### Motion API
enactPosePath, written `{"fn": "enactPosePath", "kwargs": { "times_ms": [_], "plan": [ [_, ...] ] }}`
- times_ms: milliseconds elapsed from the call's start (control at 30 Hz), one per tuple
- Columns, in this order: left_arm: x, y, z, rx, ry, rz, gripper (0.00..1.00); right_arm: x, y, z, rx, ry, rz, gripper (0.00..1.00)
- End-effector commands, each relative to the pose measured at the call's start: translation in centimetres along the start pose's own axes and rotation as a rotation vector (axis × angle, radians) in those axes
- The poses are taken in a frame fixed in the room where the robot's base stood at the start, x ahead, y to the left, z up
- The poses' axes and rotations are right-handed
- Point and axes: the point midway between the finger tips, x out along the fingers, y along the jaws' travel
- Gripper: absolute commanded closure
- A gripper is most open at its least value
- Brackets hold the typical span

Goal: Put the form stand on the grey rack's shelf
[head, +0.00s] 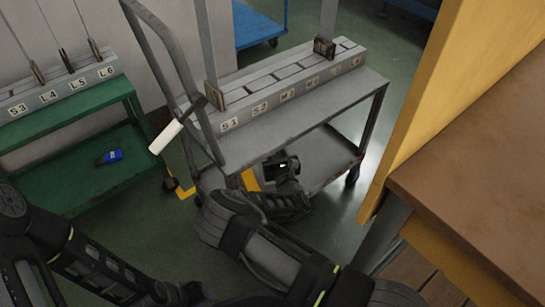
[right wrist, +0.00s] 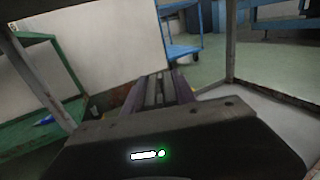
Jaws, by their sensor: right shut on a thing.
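The grey rack (head: 375,82) is a wheeled cart with a top shelf (head: 255,136) and a lower shelf (head: 325,158). My right gripper (right wrist: 157,88) is low at the rack, between its two shelf levels; in the head view its fingers are hidden. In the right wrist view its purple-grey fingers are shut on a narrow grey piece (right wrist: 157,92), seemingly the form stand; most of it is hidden. My left arm runs along the bottom left of the head view, and its gripper (head: 178,293) is dark and unclear there.
A long slotted block (head: 288,92) with labels stands on the grey rack's top. A green rack (head: 75,113) is at left, with a blue item (head: 112,156) on its lower shelf. A yellow panel (head: 440,90) and brown table (head: 480,160) stand at right. A blue cart (head: 258,25) is behind.

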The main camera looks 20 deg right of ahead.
Motion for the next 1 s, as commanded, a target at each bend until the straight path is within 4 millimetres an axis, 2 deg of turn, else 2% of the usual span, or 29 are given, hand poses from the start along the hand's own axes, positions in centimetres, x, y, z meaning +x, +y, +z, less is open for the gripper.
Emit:
{"fn": "enactPosePath", "kwargs": {
  "times_ms": [333,600,667,1000],
  "plan": [
    [0.1,0.0,0.0,0.0,0.001,0.0,0.64,0.0,0.0,-0.1,0.001,-0.004,0.001,1.0],
    [2.6,-0.8,-0.2,-0.001,0.01,0.0,0.64,0.0,0.0,-4.1,0.0,-0.003,0.001,1.0],
    [2.8,-0.8,-0.2,-0.001,0.013,0.0,0.64,0.0,0.0,-4.5,0.001,-0.004,0.001,1.0],
    [2.7,-0.8,-0.3,-0.001,0.015,0.0,0.64,0.0,0.0,-4.5,0.001,-0.005,0.0,1.0]
  ]
}}
